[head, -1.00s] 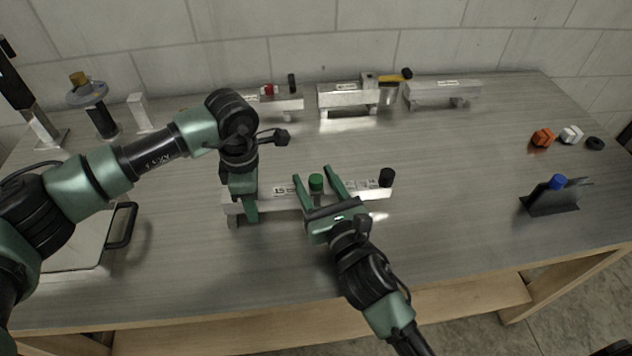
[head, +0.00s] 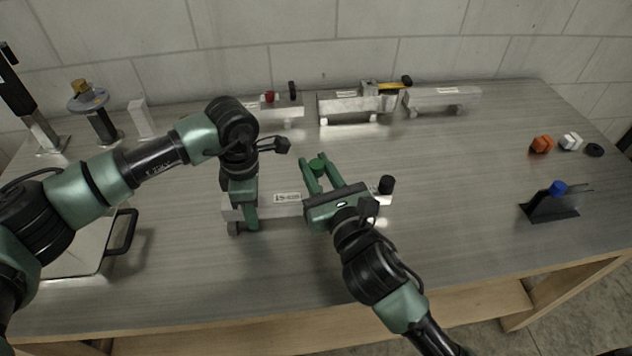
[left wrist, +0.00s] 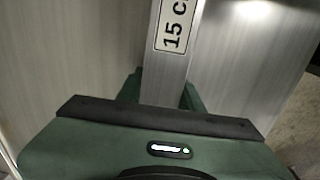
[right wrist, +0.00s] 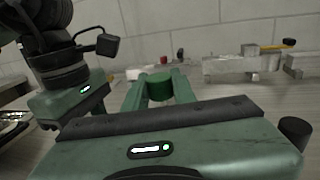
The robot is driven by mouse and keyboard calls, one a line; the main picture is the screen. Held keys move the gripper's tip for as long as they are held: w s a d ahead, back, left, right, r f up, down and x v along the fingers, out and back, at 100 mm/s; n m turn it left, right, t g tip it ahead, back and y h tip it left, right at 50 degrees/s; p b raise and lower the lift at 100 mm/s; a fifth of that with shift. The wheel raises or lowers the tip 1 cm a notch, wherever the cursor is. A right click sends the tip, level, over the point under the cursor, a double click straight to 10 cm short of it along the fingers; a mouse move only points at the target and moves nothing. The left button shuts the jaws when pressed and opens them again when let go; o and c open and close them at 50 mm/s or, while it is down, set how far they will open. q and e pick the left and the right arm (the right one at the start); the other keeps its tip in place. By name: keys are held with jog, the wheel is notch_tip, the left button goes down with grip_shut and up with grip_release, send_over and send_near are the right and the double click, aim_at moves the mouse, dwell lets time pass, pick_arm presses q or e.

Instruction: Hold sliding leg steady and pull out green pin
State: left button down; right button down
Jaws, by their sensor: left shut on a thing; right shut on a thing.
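An aluminium bar (head: 287,198) with a "15 c…" label lies across the front middle of the table, with a foot (head: 233,227) under its left end. My left gripper (head: 245,215) is shut across this end; the left wrist view shows the labelled bar (left wrist: 168,75) between its fingers. I take this as the sliding leg. My right gripper (head: 318,168) is shut on the green pin (head: 317,163), whose round head also shows between the fingers in the right wrist view (right wrist: 159,86). The pin's lower end is hidden, so I cannot tell if it is clear of the bar.
A black knob (head: 386,185) stands at the bar's right end. Similar aluminium trailers (head: 345,103) line the back, one with a yellow-and-black tool on it. A black holder with a blue cap (head: 557,188) stands at the right.

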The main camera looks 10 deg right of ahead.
aim_at(316, 163)
jog(key=shift+r, duration=1.95)
pick_arm(q)
jog(key=c, duration=0.8)
grip_release()
jog(key=shift+c, duration=0.2)
